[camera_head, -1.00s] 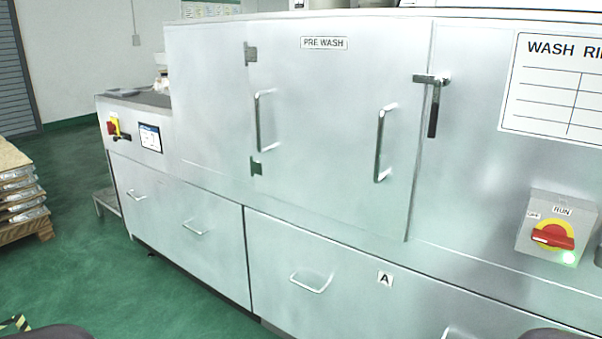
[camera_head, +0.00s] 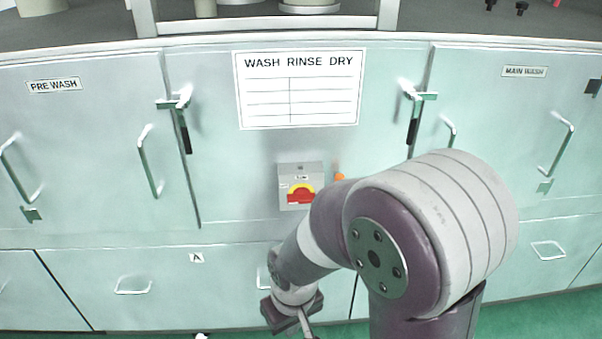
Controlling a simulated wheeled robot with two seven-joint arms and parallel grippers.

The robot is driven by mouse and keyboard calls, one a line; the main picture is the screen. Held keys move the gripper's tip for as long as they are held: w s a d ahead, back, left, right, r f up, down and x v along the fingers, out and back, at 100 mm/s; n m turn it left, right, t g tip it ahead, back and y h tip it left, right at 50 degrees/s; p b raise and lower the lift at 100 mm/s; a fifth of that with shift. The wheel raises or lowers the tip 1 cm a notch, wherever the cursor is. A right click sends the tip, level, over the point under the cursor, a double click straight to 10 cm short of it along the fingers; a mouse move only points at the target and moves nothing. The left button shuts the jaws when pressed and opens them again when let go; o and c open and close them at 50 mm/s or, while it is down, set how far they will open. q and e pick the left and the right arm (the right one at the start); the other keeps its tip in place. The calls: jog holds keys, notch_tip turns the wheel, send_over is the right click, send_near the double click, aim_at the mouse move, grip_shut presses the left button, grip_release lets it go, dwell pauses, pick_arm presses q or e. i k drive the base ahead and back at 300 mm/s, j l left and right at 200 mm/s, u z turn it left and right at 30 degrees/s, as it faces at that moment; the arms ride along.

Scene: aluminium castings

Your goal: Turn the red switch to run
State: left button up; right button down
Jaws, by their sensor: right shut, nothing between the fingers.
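The red switch (camera_head: 301,196) sits on a yellow disc on a small grey box (camera_head: 286,178) on the machine front, below the chart. Its handle looks roughly level, with yellow showing above it. A label on the box top is too small to read surely. My right gripper (camera_head: 308,328) is at the bottom of the view, below the box and apart from it. It points down, is shut and empty, and its tips are partly cut off by the frame edge. My left gripper is not in view.
My right arm covers the machine front right of the switch. An orange part (camera_head: 339,176) shows beside the box. Door latches (camera_head: 186,125) and (camera_head: 411,120) flank the chart (camera_head: 297,90). Drawer handles (camera_head: 132,291) stick out below. The panel left of the box is clear.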

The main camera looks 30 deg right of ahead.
aim_at(302, 194)
jog(key=z, duration=1.1)
jog(key=l+z, duration=0.1)
jog(key=l, duration=0.7)
jog(key=l+z, duration=0.1)
jog(key=l, duration=0.75)
jog(key=i, duration=0.05)
